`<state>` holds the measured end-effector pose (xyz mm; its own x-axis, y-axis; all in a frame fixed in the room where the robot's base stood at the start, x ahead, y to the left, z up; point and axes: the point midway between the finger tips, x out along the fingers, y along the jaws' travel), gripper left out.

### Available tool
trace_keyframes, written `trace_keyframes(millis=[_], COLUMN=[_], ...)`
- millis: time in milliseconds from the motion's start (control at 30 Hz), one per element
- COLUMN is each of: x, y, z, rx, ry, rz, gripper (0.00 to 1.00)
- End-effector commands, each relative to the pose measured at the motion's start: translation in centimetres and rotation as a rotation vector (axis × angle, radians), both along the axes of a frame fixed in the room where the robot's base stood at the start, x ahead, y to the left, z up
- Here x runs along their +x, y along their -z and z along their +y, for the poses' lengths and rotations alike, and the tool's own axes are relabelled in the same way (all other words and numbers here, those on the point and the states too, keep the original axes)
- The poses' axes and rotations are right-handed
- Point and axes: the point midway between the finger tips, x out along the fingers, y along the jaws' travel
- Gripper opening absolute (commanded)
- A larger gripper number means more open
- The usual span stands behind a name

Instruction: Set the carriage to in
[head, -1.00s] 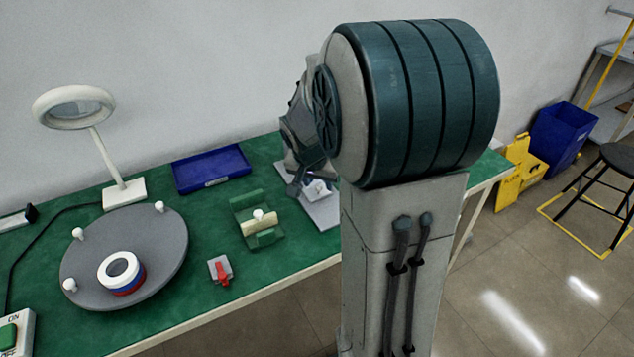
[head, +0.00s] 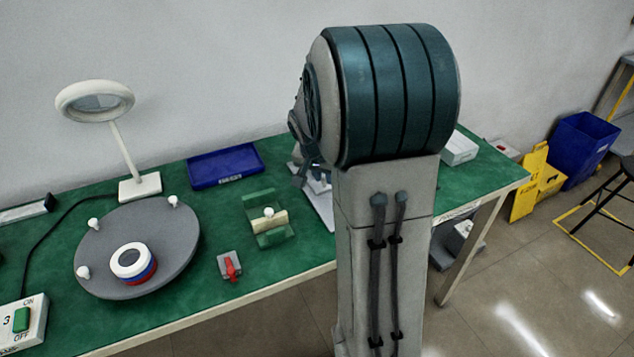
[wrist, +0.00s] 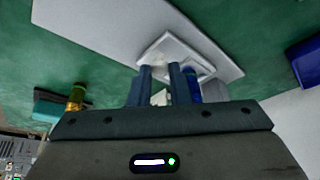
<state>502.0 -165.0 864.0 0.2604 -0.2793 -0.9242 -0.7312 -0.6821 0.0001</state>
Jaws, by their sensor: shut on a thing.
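My gripper (wrist: 160,84) shows in the wrist view, its fingers close together around a small pale piece (wrist: 160,98). That piece is mostly hidden by the fingers. It is over a raised white square part (wrist: 180,50) on a pale base plate (wrist: 110,20). In the head view the plate (head: 323,212) lies on the green table, partly behind my arm, and the fingertips are hard to make out. A cream block with a white knob (head: 268,212) sits across a green base (head: 259,237) nearby. I cannot tell for certain which part is the carriage.
A grey turntable (head: 180,245) with white pegs carries a ringed stack. A red-handled switch (head: 231,266) sits near the front edge. A blue tray (head: 224,165) and a ring lamp (head: 140,188) stand at the back. A white box (head: 459,148) is right of my arm.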

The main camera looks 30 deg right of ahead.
Motion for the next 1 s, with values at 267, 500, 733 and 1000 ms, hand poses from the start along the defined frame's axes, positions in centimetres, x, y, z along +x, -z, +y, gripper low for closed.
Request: trace_keyframes(millis=[267, 500, 733, 1000], x=[0.4, 0.5, 0.4, -0.4], y=[-0.1, -0.1, -0.1, -3.4], z=[-0.7, -0.6, -0.6, 0.4], rx=[0.000, 0.000, 0.000, -0.001], ry=[0.011, 0.010, 0.011, 0.010], rz=[-0.005, -0.006, -0.003, -0.008], gripper=[0.00, 0.39, 0.39, 0.39])
